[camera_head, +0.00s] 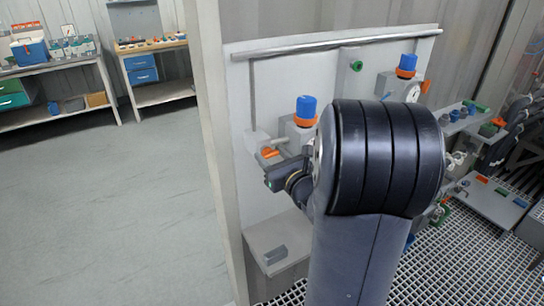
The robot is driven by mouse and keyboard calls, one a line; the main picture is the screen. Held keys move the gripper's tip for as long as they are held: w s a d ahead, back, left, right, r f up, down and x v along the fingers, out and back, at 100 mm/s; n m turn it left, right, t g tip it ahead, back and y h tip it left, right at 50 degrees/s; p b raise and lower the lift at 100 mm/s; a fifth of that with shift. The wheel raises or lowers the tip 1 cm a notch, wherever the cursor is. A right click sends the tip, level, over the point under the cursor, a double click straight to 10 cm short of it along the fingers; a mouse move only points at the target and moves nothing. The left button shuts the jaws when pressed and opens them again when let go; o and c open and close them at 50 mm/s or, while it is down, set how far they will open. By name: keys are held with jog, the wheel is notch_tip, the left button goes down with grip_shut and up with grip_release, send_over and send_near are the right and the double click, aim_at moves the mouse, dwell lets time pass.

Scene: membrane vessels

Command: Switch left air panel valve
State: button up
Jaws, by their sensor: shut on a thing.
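The air panel (262,90) is a pale upright board with a pipe along its top. On its left side is a regulator with a blue cap (306,106) and an orange ring. Below and left of it, the orange handle of the left valve (270,153) shows in part. My gripper (274,163) is at this handle and shut on it. The fingers are small and partly hidden by my wrist and the large dark arm joint. The handle's exact angle is hard to tell.
A second regulator (406,66) with a pressure gauge sits at the panel's right. A grey box (277,245) is below the valve. A post (213,120) borders the panel on the left. Pipework and fittings (470,120) stand at right over grating. Open floor (110,200) lies left.

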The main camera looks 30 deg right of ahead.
jog(key=shift+f+b, duration=0.1)
jog(key=shift+b, duration=0.35)
jog(key=shift+o, duration=0.2)
jog(key=n+b, duration=0.1)
jog(key=b, duration=0.1)
jog(key=n+b, duration=0.1)
jog(key=b, duration=0.1)
jog(key=shift+f+n+b, duration=0.25)
jog(key=shift+n+b, duration=0.1)
jog(key=shift+n, duration=0.05)
jog(key=n+b, duration=1.1)
jog(key=b, duration=0.6)
jog(key=shift+a+b, duration=0.15)
jog(key=shift+b, duration=0.2)
jog(key=shift+r+n+b, duration=0.1)
jog(key=shift+n+b, duration=0.8)
jog(key=shift+b, duration=0.1)
jog(key=shift+c, duration=0.2)
jog(key=shift+r, duration=0.1)
jog(key=o, duration=1)
